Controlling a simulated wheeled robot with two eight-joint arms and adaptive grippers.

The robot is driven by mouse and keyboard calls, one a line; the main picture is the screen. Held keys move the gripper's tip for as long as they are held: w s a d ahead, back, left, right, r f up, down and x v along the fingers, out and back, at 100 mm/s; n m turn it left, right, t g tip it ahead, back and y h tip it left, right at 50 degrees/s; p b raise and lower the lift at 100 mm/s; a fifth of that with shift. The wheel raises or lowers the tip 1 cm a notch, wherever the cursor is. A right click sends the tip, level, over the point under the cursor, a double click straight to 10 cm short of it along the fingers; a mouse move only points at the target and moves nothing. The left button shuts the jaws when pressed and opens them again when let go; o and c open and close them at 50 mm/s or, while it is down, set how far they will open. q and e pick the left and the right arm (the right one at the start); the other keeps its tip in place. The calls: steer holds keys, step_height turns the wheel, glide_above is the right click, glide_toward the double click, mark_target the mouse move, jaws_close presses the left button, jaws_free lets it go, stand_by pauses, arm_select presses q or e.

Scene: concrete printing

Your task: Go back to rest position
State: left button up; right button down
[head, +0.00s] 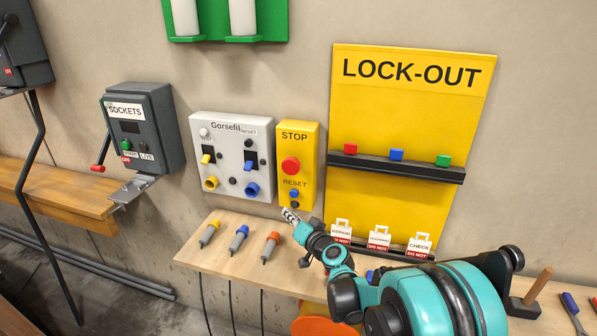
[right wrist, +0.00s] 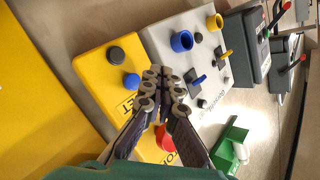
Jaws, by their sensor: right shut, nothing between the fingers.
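My right gripper (head: 291,216) is shut and empty. In the head view it hangs over the wooden shelf (head: 205,258), just below the yellow STOP/RESET box (head: 306,156). In the right wrist view its fingertips (right wrist: 161,75) meet in front of the same yellow box (right wrist: 97,68), close to the blue reset button (right wrist: 132,81). I cannot tell whether they touch it. The red stop button (right wrist: 165,138) is partly hidden behind the fingers. My left gripper shows in neither view.
A grey Gorsefil panel (head: 233,150) and a SOCKETS box (head: 145,128) are on the wall to the left. The LOCK-OUT board (head: 405,105) is to the right. Plugs (head: 239,239) lie on the shelf.

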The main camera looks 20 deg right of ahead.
stand_by(0.3)
steer(key=s+a+r+n+g+y, duration=0.1)
steer(key=s+a+n+g, duration=0.45)
steer(key=s, duration=0.75)
steer(key=s+d+f+g+h, duration=0.1)
steer(key=s+f+h, duration=0.1)
steer(key=s, duration=0.8)
steer(key=s+d+f+g+h, duration=0.1)
steer(key=s+f, duration=0.4)
steer(key=s, duration=0.5)
steer(key=shift+s+d+g+h, duration=0.4)
steer(key=shift+g+h, duration=0.2)
steer(key=shift+g, duration=0.15)
